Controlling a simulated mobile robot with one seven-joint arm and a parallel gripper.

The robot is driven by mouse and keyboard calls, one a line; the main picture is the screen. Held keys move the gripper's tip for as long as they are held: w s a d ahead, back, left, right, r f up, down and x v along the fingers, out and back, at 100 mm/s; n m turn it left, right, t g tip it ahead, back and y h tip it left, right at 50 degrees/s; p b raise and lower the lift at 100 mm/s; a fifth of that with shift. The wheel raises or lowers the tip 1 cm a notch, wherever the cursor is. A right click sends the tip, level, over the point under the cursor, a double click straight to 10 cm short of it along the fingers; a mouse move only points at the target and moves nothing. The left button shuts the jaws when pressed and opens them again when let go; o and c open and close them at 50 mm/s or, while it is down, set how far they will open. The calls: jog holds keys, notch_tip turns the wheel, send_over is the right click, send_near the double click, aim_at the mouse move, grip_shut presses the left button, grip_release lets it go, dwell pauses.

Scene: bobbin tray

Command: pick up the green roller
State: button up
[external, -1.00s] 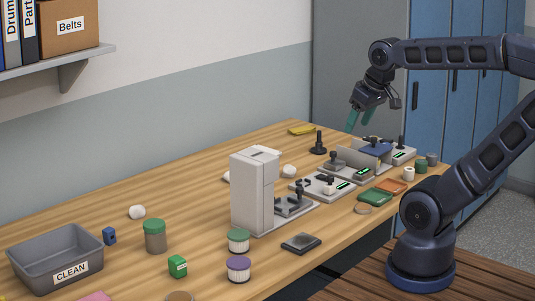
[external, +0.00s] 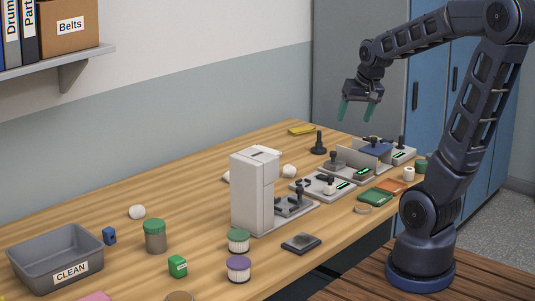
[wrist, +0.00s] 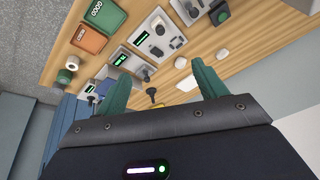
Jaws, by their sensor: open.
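A small green cylinder (external: 420,166) stands at the far right end of the table, beside a white roll (external: 408,174); the green cylinder also shows at the left of the wrist view (wrist: 64,77). A ribbed white roller with a green top (external: 238,241) stands near the front of the table. I cannot tell which of these is the green roller. My gripper (external: 357,113) is open and empty, with green fingers pointing down, high above the far part of the table. Its fingers show apart in the wrist view (wrist: 160,85).
A tall grey machine (external: 252,192) stands mid-table, with several small devices behind it. A green tray (external: 375,197) and an orange tray (external: 391,186) lie by the right edge. A purple-topped roller (external: 238,269), a green-lidded jar (external: 155,237) and a grey CLEAN bin (external: 28,262) are nearer.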

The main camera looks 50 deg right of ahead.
jog(key=w+d+f+m, duration=0.3)
jog(key=d+f, duration=0.1)
jog(key=d, duration=0.5)
jog(key=m+g+h, duration=0.4)
jog(key=m, duration=0.4)
send_near(421, 161)
jog(key=x, duration=0.4)
jog(key=shift+s+d, duration=0.1)
jog(key=shift+s, duration=0.3)
jog(key=shift+w+x, duration=0.2)
jog(key=shift+x, duration=1.45)
jog(key=shift+w+x, duration=0.2)
jog(key=shift+x, duration=1.4)
jog(key=c, duration=1.1)
